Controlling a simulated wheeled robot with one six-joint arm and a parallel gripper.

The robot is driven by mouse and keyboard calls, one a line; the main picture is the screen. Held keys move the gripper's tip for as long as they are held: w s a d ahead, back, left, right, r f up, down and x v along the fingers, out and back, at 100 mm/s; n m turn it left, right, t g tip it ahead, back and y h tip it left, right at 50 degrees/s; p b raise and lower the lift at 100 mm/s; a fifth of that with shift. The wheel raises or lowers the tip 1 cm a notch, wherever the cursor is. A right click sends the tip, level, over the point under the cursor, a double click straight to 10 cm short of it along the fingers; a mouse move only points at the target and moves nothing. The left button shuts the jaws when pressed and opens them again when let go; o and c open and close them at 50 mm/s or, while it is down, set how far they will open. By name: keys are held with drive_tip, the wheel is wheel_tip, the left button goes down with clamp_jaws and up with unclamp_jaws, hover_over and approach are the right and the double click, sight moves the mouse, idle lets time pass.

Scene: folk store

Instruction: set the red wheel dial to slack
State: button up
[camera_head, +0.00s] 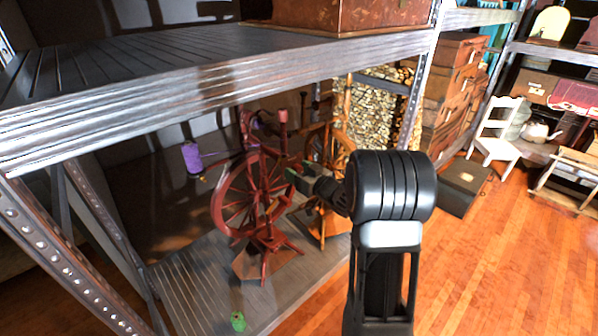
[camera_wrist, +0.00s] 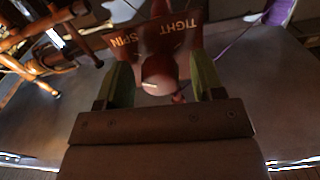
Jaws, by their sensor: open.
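The red spinning wheel (camera_head: 262,190) stands on the lower shelf in the head view. In the wrist view, its dial shows as a rounded dark red knob (camera_wrist: 160,74) in front of a red-brown plate (camera_wrist: 158,40) lettered TIGHT and SPIN. No SLACK lettering is readable. My gripper (camera_wrist: 163,82) is open, its green fingers on either side of the knob; I cannot tell whether either touches it. In the head view my gripper (camera_head: 298,174) is at the right side of the red wheel, where the dial is hard to make out.
An upper metal shelf (camera_head: 210,80) hangs over the workspace. A purple spool (camera_head: 192,157) is left of the wheel, and a green spool (camera_head: 238,321) is on the lower shelf (camera_head: 190,290). An orange-brown wheel (camera_head: 332,150) stands close behind my gripper. Wooden floor is open at right.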

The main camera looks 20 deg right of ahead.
drive_tip(key=c, duration=0.9)
